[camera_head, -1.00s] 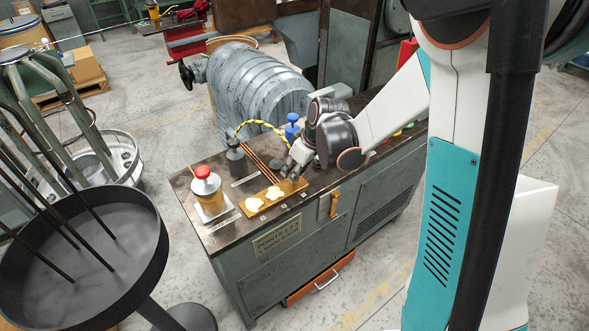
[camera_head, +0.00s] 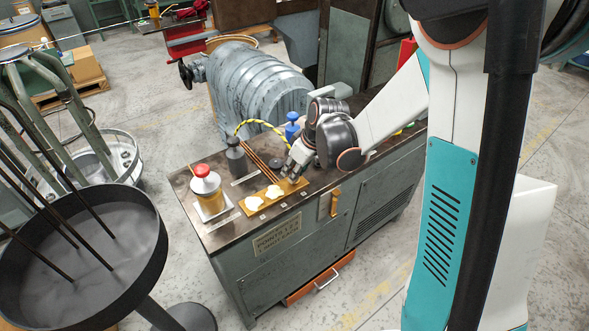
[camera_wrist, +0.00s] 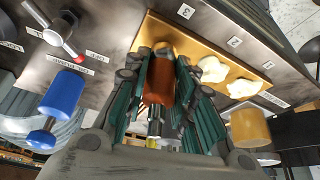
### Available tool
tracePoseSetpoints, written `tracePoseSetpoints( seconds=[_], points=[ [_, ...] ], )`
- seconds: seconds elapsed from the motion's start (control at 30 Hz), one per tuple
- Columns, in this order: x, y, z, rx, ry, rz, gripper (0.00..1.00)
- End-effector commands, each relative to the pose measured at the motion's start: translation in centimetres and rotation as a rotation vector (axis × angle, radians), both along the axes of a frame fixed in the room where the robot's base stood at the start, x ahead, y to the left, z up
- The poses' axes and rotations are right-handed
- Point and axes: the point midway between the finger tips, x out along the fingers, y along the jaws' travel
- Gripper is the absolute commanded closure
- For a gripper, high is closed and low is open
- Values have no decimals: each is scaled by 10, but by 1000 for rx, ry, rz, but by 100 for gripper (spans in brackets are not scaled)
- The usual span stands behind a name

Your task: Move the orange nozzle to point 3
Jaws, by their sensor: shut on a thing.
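The orange nozzle (camera_wrist: 161,80) is between the fingers of my gripper (camera_wrist: 160,92) in the wrist view. My gripper is shut on it, over one end of a yellow-brown board (camera_wrist: 150,28). I cannot tell whether the nozzle touches the board. In the head view my gripper (camera_head: 291,176) is at the right end of the board (camera_head: 264,200) and hides the nozzle. Two cream lobed pieces (camera_wrist: 212,69) (camera_wrist: 242,88) sit on the board beside the nozzle. Small white number labels (camera_wrist: 186,10) (camera_wrist: 234,42) (camera_wrist: 267,65) run along the board's edge; their digits are hard to read.
A red-capped yellow container (camera_head: 207,190) stands left of the board. A dark bottle (camera_head: 236,160), a blue bottle (camera_head: 292,127) and a yellow-black striped cable (camera_head: 262,122) are behind it. In the wrist view, a blue-handled item (camera_wrist: 60,92) and a red-tipped metal handle (camera_wrist: 58,34) are at left.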

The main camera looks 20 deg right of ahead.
Motion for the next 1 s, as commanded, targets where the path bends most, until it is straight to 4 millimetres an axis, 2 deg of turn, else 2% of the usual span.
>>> tracePoseSetpoints(
  seconds=[0.47, 0.5, 0.57, 0.6, 1.0],
  points=[
    [0, 0, -5, 0, 0, 0, 100],
    [0, 0, -5, 0, 0, 0, 69],
    [0, 0, -5, 0, 0, 0, 56],
    [0, 0, -5, 0, 0, 0, 53],
    [-1, -1, -2, 0, 0, 0, 53]
  ],
)
